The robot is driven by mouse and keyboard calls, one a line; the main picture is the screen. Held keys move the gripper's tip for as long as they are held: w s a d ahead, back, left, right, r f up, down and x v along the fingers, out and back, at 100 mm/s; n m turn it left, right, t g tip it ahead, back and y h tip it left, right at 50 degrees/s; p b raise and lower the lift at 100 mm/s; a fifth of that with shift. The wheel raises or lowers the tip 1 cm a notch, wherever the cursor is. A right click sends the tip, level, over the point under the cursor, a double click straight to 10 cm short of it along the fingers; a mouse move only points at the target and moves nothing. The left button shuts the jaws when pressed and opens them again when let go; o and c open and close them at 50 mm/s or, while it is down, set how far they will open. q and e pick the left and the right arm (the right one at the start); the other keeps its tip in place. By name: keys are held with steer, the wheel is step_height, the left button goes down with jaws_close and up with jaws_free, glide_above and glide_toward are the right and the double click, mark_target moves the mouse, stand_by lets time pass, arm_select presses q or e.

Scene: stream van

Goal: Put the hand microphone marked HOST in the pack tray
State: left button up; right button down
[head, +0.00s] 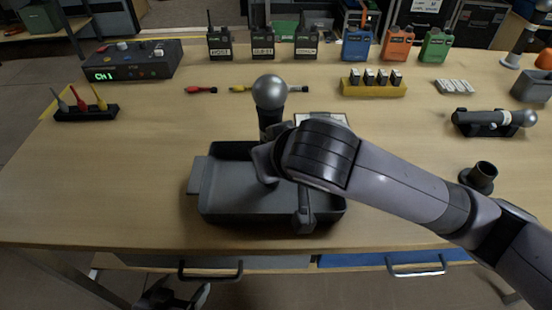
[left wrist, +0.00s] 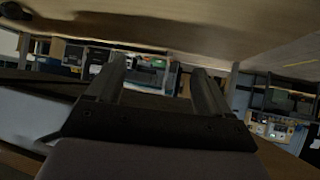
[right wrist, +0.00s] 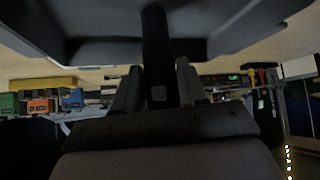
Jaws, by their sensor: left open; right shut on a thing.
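A hand microphone with a round silver head (head: 270,92) and a dark handle stands roughly upright over the dark grey pack tray (head: 196,176). My right gripper (head: 268,165) is shut on its handle, largely hidden behind my wrist. In the right wrist view, the dark handle (right wrist: 156,45) sits between the fingers (right wrist: 160,88), with the tray close by (right wrist: 235,30). I cannot read a HOST mark or tell whether the handle touches the tray floor. My left gripper (head: 175,297) is open and empty below the table's front edge; its fingers (left wrist: 165,85) show apart in the left wrist view.
Another microphone (head: 510,118) lies in a black cradle at the right. An empty dark cup holder (head: 480,176) stands nearer. Radio packs (head: 262,42), a yellow battery block (head: 374,88) and a control box (head: 132,60) line the back. The table left of the tray is clear.

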steer(key=shift+f, duration=0.2)
steer(key=c, duration=0.6)
jaws_free()
arm_select(q)
steer(key=shift+w+r, duration=0.15)
steer(key=shift+w, duration=0.1)
arm_select(e)
steer(key=shift+f, duration=0.1)
steer(key=shift+r, duration=0.25)
arm_select(q)
steer(key=p, duration=0.1)
steer(key=r+p, duration=0.1)
steer(key=shift+s+a+r+p, duration=0.15)
steer(key=shift+a+r+p, duration=0.05)
steer(key=shift+a+p, duration=0.15)
arm_select(e)
steer(key=v, duration=1.2)
steer(key=shift+s, duration=0.1)
